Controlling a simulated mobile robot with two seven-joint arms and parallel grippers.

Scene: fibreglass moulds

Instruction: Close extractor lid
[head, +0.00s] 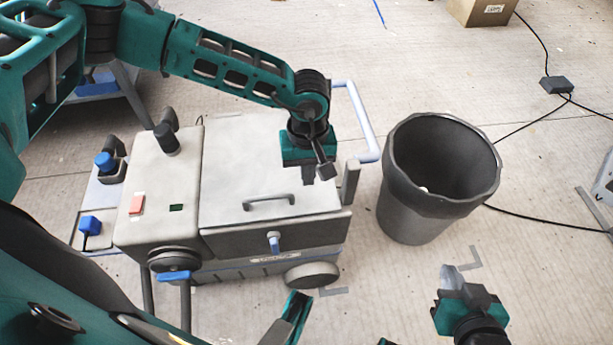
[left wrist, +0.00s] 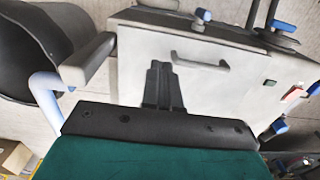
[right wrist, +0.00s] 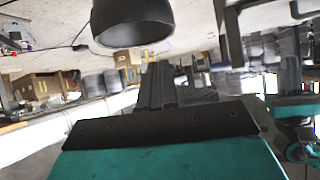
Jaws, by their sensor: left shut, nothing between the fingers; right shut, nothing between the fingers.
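The extractor (head: 175,190) is a pale grey wheeled box left of centre in the head view. Its lid (head: 235,165) lies flat over the box top, with a dark handle (head: 268,203) near the front edge. I cannot tell whether it is latched. A blue-tipped latch (head: 274,242) is on the front face. My left gripper (head: 322,174) is shut and empty above the lid's right side. In the left wrist view its fingers point at the lid (left wrist: 140,45), beside the handle (left wrist: 200,62). My right gripper (head: 450,275) is shut and empty at the lower right, away from the extractor.
A dark round bin (head: 415,210) stands right of the extractor, near the blue push bar (head: 362,125). A cardboard box (head: 480,10) is at the back. Cables and a small black box (head: 557,85) lie on the floor at right. Floor between bin and right gripper is clear.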

